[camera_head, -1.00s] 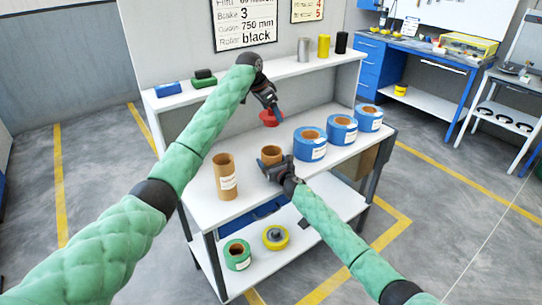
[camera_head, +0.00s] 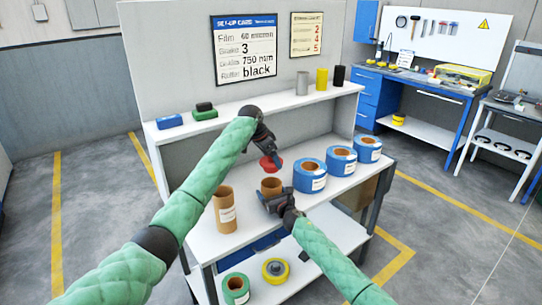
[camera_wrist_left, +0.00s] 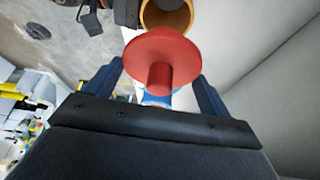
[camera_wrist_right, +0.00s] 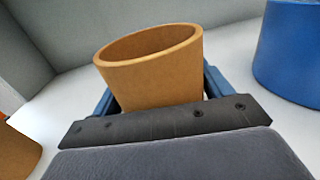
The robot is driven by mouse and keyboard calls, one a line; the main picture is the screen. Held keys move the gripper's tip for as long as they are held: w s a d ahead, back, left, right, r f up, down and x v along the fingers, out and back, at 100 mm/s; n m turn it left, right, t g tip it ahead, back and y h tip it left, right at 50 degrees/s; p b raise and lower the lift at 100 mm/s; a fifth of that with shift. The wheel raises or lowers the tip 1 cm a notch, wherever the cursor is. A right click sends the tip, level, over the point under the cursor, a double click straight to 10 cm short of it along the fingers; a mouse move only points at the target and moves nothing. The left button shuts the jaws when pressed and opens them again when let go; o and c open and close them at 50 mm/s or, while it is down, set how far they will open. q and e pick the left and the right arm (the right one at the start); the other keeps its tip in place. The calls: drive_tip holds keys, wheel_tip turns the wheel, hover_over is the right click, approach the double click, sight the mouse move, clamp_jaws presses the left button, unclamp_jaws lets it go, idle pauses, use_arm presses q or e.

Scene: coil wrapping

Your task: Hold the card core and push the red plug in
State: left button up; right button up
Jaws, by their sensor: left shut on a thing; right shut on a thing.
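The red plug (camera_head: 268,164) has a wide round flange and a short stem. My left gripper (camera_head: 266,152) is shut on it and holds it just above the card core. The plug also fills the middle of the left wrist view (camera_wrist_left: 162,62). The brown card core (camera_head: 271,185) stands upright on the table with its open end up. My right gripper (camera_head: 272,199) is shut on it from the front. In the right wrist view the core (camera_wrist_right: 155,75) sits between the fingers, its mouth empty. In the left wrist view the core (camera_wrist_left: 168,18) lies beyond the plug, apart from it.
A second, taller brown core (camera_head: 225,210) stands to the left on the white table (camera_head: 245,235). Several blue rolls (camera_head: 310,175) stand in a row to the right. A shelf above (camera_head: 265,88) holds blocks and cylinders. A green roll and a yellow roll (camera_head: 275,270) lie on the lower shelf.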

sight(263, 163)
use_arm(q)
drive_tip(key=shift+f, duration=2.4)
drive_tip(key=shift+f, duration=2.15)
drive_tip(key=o, duration=0.9)
drive_tip(key=shift+r, duration=0.1)
drive_tip(key=v, duration=1.1)
drive_tip(key=shift+s+a+r, duration=0.1)
drive_tip(key=shift+a+r, duration=0.15)
drive_tip(key=shift+r, duration=0.05)
use_arm(e)
drive_tip(key=o, duration=1)
